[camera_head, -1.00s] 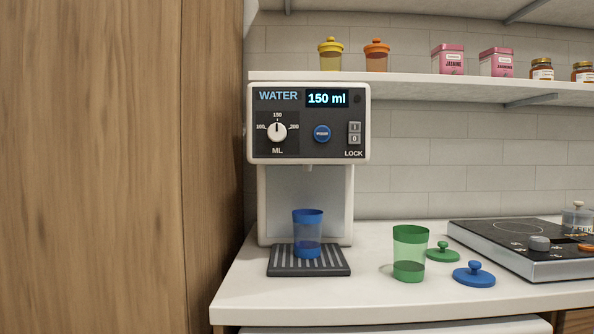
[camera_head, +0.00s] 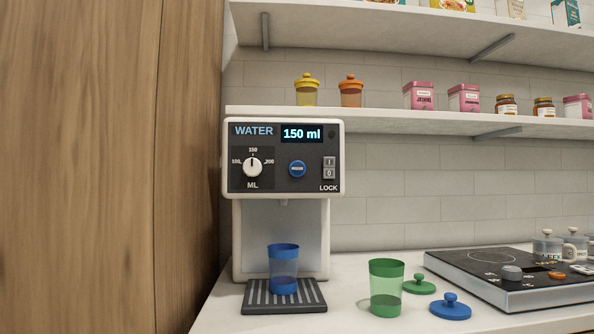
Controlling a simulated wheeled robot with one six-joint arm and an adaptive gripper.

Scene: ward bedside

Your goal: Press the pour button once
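The water dispenser (camera_head: 285,225) stands on the counter beside the wooden panel. Its display (camera_head: 302,134) reads 150 ml. The round blue button (camera_head: 297,169) sits in the middle of its dark front panel, and I take this to be the pour button. The ML dial (camera_head: 252,167) is to its left and points up at 150. The lock switch (camera_head: 329,168) is to its right. A blue see-through cup (camera_head: 284,270) stands upright on the striped drip tray (camera_head: 250,303) under the spout. My gripper is not in view.
A green cup (camera_head: 386,290) stands right of the dispenser, with a green lid (camera_head: 419,285) and a blue lid (camera_head: 450,307) beside it. A cooktop (camera_head: 500,290) is at the right. A shelf (camera_head: 400,122) with jars and tins runs just above the dispenser.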

